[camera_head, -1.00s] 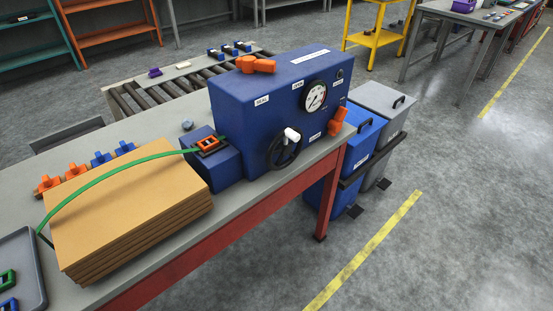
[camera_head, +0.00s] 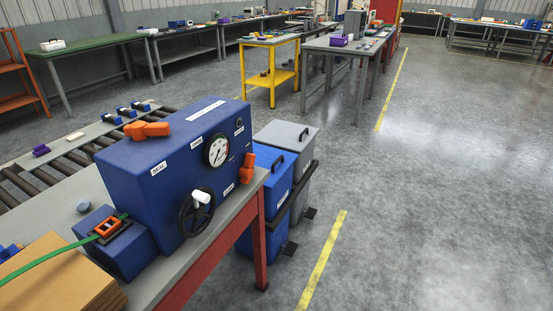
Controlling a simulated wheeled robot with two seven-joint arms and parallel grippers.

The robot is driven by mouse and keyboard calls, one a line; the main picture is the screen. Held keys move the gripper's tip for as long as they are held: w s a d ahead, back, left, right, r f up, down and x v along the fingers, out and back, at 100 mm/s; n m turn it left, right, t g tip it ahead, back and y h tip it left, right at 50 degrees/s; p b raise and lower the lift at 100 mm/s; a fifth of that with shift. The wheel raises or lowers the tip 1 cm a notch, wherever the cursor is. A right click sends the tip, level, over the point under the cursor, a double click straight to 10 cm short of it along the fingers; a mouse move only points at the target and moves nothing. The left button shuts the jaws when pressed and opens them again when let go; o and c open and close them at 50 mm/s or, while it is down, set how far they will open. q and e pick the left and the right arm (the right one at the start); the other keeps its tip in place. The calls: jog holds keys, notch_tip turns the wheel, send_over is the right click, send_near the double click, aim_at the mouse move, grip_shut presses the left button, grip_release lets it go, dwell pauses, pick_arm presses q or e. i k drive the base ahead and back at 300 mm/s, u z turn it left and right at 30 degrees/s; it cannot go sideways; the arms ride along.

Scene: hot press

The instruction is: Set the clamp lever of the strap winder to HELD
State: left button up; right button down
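The strap winder seems to be the blue machine (camera_head: 170,180) on the grey bench. I cannot tell which one is the clamp lever. A green strap (camera_head: 45,262) runs through an orange buckle (camera_head: 108,227) on a small blue block at the machine's left. Neither of my grippers is in view.
Stacked brown boards (camera_head: 65,275) lie at the bench's lower left. A roller conveyor (camera_head: 70,158) is behind the machine. Blue (camera_head: 265,200) and grey (camera_head: 295,150) bins stand right of the bench. The floor (camera_head: 430,220) to the right is open.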

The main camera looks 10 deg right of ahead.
aim_at(247, 172)
jog(key=z, duration=0.35)
jog(key=i, duration=1.3)
jog(key=u, duration=0.35)
